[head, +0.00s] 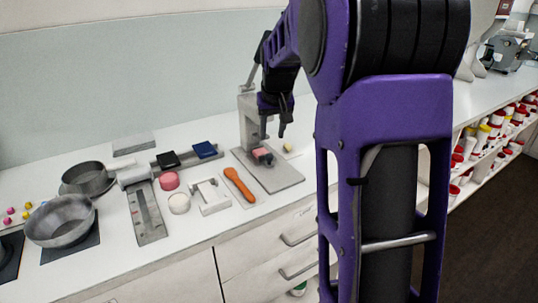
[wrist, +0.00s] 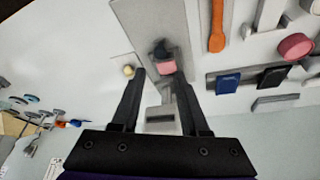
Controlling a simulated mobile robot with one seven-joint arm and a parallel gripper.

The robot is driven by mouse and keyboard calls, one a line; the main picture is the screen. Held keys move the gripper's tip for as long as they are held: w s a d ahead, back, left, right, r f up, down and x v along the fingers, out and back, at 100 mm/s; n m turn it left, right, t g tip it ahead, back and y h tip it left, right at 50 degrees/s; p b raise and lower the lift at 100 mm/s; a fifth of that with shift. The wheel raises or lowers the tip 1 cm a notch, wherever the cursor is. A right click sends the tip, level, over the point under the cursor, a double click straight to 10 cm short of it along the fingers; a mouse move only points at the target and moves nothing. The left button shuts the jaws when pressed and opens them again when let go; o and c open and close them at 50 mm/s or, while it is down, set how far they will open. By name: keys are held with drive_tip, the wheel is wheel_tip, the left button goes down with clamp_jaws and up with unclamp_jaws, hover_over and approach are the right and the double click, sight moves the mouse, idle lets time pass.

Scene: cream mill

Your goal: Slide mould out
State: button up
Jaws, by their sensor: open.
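A small pinkish block with a dark part, which may be the mould (head: 262,155), sits on the flat grey base plate (head: 284,181) of an upright grey press (head: 248,122). In the wrist view the pink block (wrist: 168,67) shows just beyond my fingertips, with the dark part at its far side. My gripper (head: 274,133) is open and empty, pointing down above the base plate beside the press column. In the wrist view my gripper (wrist: 159,73) has its fingers well apart, with the block roughly ahead of the gap. I cannot tell how the block is seated.
A small yellowish piece (head: 287,148) lies behind the plate. An orange-handled tool (head: 238,185) lies left of it. Further left are a white block fixture (head: 209,197), pink and white round pieces, dark blue and black blocks, and metal bowls (head: 60,220). Counter to the front is narrow.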

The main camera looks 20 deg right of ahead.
sight(270, 156)
drive_tip(key=b+x, duration=0.1)
drive_tip(key=x, duration=0.9)
drive_tip(key=shift+w+f, duration=0.1)
drive_tip(key=shift+f, duration=0.05)
clamp_jaws()
idle(1.0)
